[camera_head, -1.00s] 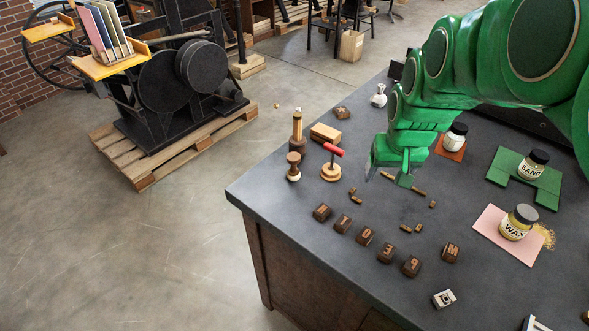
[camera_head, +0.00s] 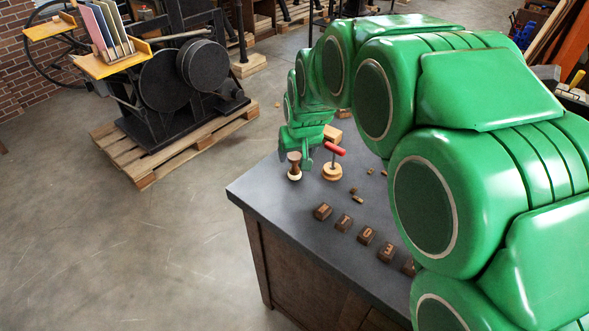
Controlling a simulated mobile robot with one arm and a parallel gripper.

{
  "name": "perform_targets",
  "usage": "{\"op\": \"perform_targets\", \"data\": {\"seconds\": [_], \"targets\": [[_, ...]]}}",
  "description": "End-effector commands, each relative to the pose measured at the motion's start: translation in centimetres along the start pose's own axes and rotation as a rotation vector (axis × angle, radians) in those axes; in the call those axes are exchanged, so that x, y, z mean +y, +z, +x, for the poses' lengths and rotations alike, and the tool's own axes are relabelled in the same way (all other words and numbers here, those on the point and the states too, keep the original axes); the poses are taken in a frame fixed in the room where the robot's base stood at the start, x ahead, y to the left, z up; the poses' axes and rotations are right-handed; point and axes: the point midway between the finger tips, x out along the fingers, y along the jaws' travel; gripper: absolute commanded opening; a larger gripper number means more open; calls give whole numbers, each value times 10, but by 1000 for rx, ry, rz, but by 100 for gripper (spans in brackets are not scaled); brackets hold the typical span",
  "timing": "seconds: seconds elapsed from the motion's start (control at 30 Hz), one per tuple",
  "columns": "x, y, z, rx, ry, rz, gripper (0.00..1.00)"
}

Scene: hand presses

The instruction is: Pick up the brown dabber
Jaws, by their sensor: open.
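The brown dabber (camera_head: 294,168), a small turned knob with a dark brown top and a pale base, stands upright near the far left corner of the dark table. My gripper (camera_head: 297,156), green, is right at it with its jaws open. One finger shows just right of the dabber's top; the other is hard to make out. Whether the fingers touch the dabber cannot be told from this view.
A red-handled tool on a round wooden base (camera_head: 332,170) stands close right of the dabber. A wooden block (camera_head: 332,134) lies behind. Lettered blocks (camera_head: 344,222) line the front of the table (camera_head: 300,228). My arm covers the table's right side.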

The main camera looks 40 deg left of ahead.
Motion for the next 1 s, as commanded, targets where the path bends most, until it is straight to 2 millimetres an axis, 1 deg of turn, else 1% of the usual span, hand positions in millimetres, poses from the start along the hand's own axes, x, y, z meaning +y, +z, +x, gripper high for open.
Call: {"op": "perform_targets", "data": {"seconds": [0.03, 0.27, 0.37, 0.6, 0.7, 0.97, 1.0], "targets": [[0, 1, 5, -2, 0, 0, 72], [0, 0, 14, -2, 0, 0, 72], [-1, 0, 23, -3, 0, 0, 72], [-3, 0, 51, -2, 0, 1, 72], [-3, 0, 58, -1, 0, 1, 72], [-2, -1, 60, 0, 0, 1, 72], [-2, -1, 60, 0, 0, 1, 69]]}}
